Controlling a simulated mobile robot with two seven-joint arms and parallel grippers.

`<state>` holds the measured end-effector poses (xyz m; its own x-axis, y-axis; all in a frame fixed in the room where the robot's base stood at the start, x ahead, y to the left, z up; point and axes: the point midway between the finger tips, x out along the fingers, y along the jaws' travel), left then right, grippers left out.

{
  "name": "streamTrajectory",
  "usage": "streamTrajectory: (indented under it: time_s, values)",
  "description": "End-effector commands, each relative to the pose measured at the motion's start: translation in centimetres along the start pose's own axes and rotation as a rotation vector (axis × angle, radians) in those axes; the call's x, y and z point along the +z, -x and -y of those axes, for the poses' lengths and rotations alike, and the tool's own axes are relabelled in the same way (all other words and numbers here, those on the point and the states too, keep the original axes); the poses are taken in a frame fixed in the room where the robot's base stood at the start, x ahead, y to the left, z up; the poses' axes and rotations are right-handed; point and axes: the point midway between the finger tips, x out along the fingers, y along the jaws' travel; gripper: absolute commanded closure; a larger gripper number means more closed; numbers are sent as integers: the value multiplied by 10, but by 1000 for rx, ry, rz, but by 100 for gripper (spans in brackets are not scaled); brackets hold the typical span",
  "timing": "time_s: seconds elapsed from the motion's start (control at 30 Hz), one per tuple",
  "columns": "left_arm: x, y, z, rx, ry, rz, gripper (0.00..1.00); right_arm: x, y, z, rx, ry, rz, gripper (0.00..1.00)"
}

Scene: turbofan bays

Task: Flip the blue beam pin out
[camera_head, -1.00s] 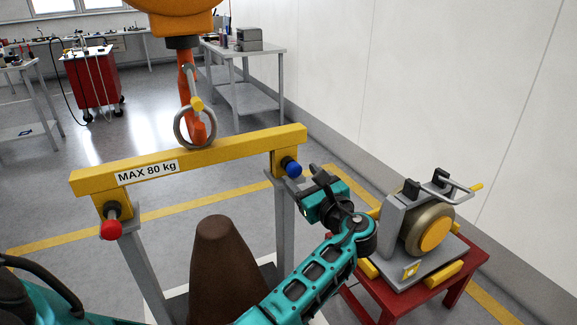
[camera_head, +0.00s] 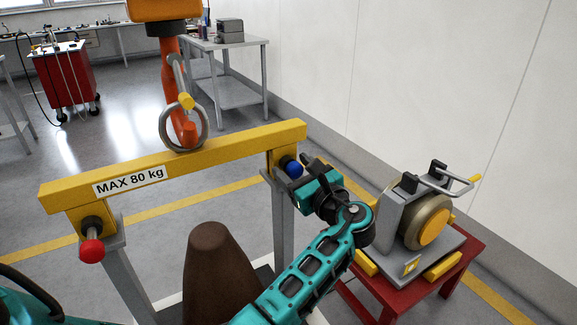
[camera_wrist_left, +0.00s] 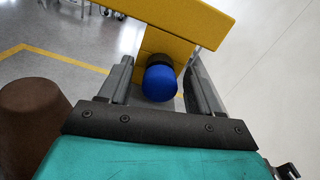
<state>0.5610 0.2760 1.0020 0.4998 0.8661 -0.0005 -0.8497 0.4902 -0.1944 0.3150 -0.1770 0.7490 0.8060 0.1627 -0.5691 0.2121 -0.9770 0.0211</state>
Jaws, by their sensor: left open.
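The yellow lifting beam (camera_head: 215,148), marked MAX 80 kg, spans the grey uprights. The blue beam pin (camera_head: 294,169) is a rounded blue knob on a dark collar at the beam's right end. A matching red knob (camera_head: 91,250) is at the left end. My left gripper (camera_head: 309,167) is open beside the blue pin. In the left wrist view the blue pin (camera_wrist_left: 160,84) shows between my spread fingers (camera_wrist_left: 162,82), with a gap on each side. Whether the fingers straddle it in depth I cannot tell. My right gripper is not in view.
An orange hoist hook (camera_head: 180,105) holds the beam's ring (camera_head: 184,123). A brown cone (camera_head: 217,270) stands below the beam. A red table (camera_head: 455,262) with a grey and gold fixture (camera_head: 425,222) is close to the right of my arm. Open floor lies behind the beam.

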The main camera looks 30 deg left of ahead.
Motion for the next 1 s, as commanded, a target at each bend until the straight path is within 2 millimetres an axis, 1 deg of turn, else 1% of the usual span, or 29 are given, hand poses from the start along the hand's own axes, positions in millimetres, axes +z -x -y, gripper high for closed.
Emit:
streamTrajectory:
  time_s: [0.53, 1.0]
  values:
    - [0, 3, 1, 0, 0, 0, 37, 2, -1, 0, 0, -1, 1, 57]
    - [0, 3, 1, 1, 0, 0, 82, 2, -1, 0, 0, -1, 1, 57]
